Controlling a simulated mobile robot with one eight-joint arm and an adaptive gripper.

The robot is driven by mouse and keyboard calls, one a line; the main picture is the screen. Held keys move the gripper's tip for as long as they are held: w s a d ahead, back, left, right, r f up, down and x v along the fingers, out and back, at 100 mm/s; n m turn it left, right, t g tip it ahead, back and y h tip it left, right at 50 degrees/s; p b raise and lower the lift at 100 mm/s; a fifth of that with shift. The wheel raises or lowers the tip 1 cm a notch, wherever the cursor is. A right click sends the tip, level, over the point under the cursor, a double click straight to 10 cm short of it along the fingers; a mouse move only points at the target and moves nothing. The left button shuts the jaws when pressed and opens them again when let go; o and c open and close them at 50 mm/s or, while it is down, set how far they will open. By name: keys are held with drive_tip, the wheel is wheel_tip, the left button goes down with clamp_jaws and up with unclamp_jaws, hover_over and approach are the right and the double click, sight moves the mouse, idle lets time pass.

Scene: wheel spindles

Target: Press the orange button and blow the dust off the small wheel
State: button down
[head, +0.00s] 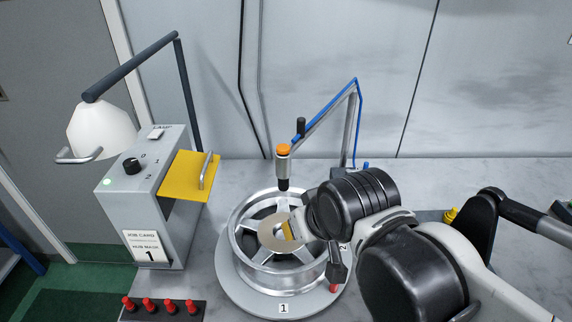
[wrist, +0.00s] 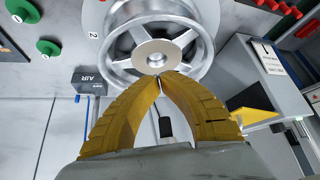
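The orange button (head: 283,150) tops the dark-tipped air nozzle (head: 283,170), which points down over the back of a silver spoked wheel (head: 241,252). The wheel lies on a round grey plate marked 1 and also shows in the wrist view (wrist: 112,48). A pale disc (head: 268,230) with a round centre covers the wheel's hub; it also shows in the wrist view (wrist: 150,48). My gripper's yellow fingers (wrist: 158,77) come together at the disc's near edge and look shut on a thin part of it. Dust cannot be made out.
A grey lamp box (head: 150,225) with a yellow flap (head: 185,178) stands left, its job card (head: 148,246) reading hub mask 1. Red pegs (head: 160,306) line the front left. The blue hose (head: 330,105) and its post rise behind the wheel. My arm covers the right side.

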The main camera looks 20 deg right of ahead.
drive_tip(key=w+r+m+g+p, duration=0.1)
drive_tip(key=w+r+g+p, duration=0.1)
drive_tip(key=r+p, duration=0.5)
drive_tip(key=w+r+m+g+p, duration=0.1)
drive_tip(key=w+r+p, duration=0.2)
drive_tip(key=r+p, duration=0.45)
wheel_tip(320, 180, up, 14)
drive_tip(key=m+g+p, duration=0.2)
drive_tip(key=g+p, duration=0.2)
drive_tip(key=p, duration=0.6)
hover_over(287, 145)
drive_tip(key=shift+s+f, duration=0.15)
drive_tip(key=shift+s, duration=0.1)
drive_tip(key=shift+t, duration=0.3)
drive_tip(key=f, duration=1.4)
drive_tip(key=shift+w, duration=0.2)
